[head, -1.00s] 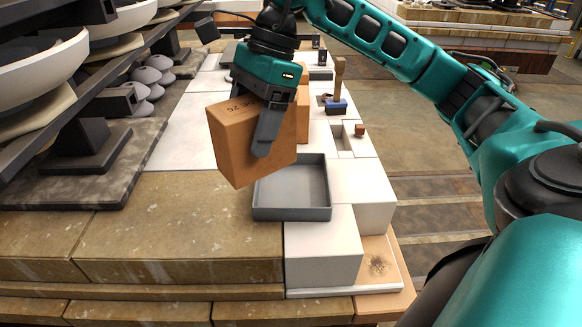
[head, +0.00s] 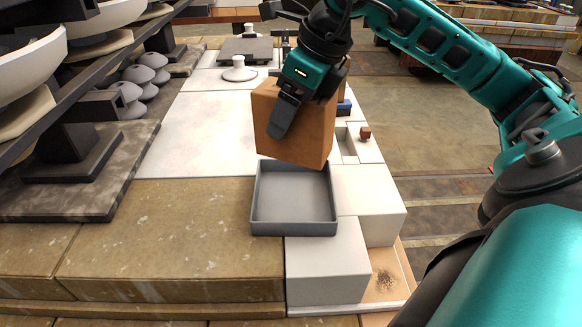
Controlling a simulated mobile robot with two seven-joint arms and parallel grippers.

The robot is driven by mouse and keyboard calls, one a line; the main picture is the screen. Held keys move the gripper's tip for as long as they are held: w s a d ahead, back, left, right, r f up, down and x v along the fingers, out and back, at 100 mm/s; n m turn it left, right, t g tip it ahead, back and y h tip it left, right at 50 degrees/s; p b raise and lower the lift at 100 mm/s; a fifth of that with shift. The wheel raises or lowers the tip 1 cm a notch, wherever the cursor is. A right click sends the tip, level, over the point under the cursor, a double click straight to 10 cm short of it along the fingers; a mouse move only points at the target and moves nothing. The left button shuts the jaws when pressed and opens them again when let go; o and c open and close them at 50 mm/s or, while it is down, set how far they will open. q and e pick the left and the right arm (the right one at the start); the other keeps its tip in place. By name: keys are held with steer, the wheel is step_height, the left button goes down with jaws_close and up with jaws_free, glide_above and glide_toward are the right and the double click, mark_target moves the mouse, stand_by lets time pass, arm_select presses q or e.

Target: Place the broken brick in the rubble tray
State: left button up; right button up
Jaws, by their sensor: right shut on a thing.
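My right gripper (head: 287,117) is shut on an orange-brown brick (head: 312,137), with one dark finger across its near face. The other finger is hidden behind the brick. The brick is held tilted above the far rim of the tray, and its lower edge overlaps that rim in the picture. Whether they touch I cannot tell. No break shows on the brick's visible faces. The rubble tray (head: 293,229) is a grey, square, shallow tray on the pale blocks, and its visible inside is empty. My left gripper is not in view.
A blue-based tool (head: 344,108) is partly hidden behind the brick. A rack with white bowls (head: 30,50) and grey domed pieces (head: 138,76) fills the left. The white surface (head: 195,140) left of the brick is clear.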

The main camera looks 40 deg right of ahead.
mark_target(291, 148)
step_height(291, 148, down, 8)
steer(key=shift+r+b, duration=0.25)
steer(key=shift+b, duration=0.9)
step_height(291, 148, down, 4)
steer(key=shift+f+b, duration=0.1)
steer(key=shift+b, duration=0.6)
steer(key=shift+f, duration=0.1)
steer(key=o, duration=1)
steer(key=shift+f, duration=0.15)
steer(key=shift+c, duration=0.2)
steer(key=o, duration=0.4)
steer(key=shift+o, duration=0.2)
